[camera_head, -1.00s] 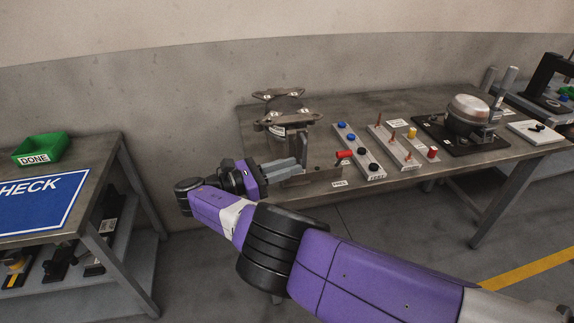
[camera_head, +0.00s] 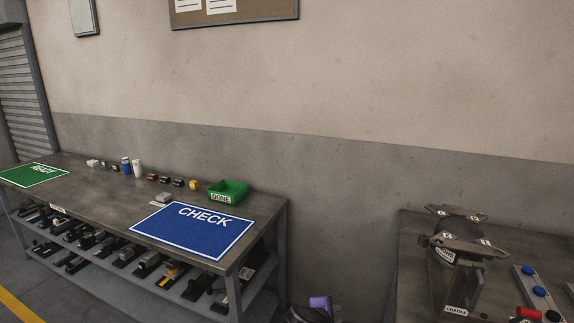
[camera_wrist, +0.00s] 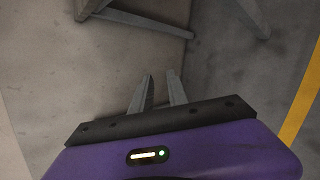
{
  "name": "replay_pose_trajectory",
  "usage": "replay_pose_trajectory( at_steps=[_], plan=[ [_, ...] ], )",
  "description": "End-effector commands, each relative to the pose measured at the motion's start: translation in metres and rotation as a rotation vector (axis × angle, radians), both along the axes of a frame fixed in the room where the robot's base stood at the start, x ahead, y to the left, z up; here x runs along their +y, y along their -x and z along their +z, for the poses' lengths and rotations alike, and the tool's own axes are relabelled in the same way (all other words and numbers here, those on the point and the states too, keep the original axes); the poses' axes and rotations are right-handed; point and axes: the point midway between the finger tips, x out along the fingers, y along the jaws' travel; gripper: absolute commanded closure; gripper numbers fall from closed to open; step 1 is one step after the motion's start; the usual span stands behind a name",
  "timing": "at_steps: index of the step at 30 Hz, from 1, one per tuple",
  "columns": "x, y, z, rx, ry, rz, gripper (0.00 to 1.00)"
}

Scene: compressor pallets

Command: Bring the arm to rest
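In the head view only a bit of my purple and black arm (camera_head: 319,303) shows at the bottom edge, and the fingers are out of view there.
The left table (camera_head: 110,203) bears a blue CHECK mat (camera_head: 195,238), a green READY mat (camera_head: 34,174) and a green DONE bin (camera_head: 229,191). The right table (camera_head: 408,262) bears a metal cradle fixture (camera_head: 462,243). Table legs (camera_wrist: 140,22) show in the wrist view.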

Motion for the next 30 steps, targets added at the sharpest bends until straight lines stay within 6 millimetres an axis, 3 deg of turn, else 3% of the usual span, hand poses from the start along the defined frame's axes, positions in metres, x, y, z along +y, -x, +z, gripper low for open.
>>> replay_pose_trajectory(
  at_steps=[1, 6, 9, 13, 17, 20, 26, 30],
  plan=[
    [0.028, 0.013, -0.022, -0.027, -0.115, 0.034, 0.80],
    [0.106, 0.054, -0.055, -0.135, -0.497, 0.094, 0.80],
    [0.136, 0.084, -0.060, -0.193, -0.703, 0.099, 0.80],
    [0.158, 0.125, -0.055, -0.269, -0.944, 0.077, 0.80],
    [0.163, 0.167, -0.040, -0.350, -1.159, 0.039, 0.80],
    [0.156, 0.199, -0.024, -0.416, -1.301, -0.001, 0.80],
    [0.122, 0.266, 0.015, -0.557, -1.529, -0.085, 0.80],
    [0.088, 0.314, 0.046, -0.660, -1.641, -0.140, 0.80]
  ],
)
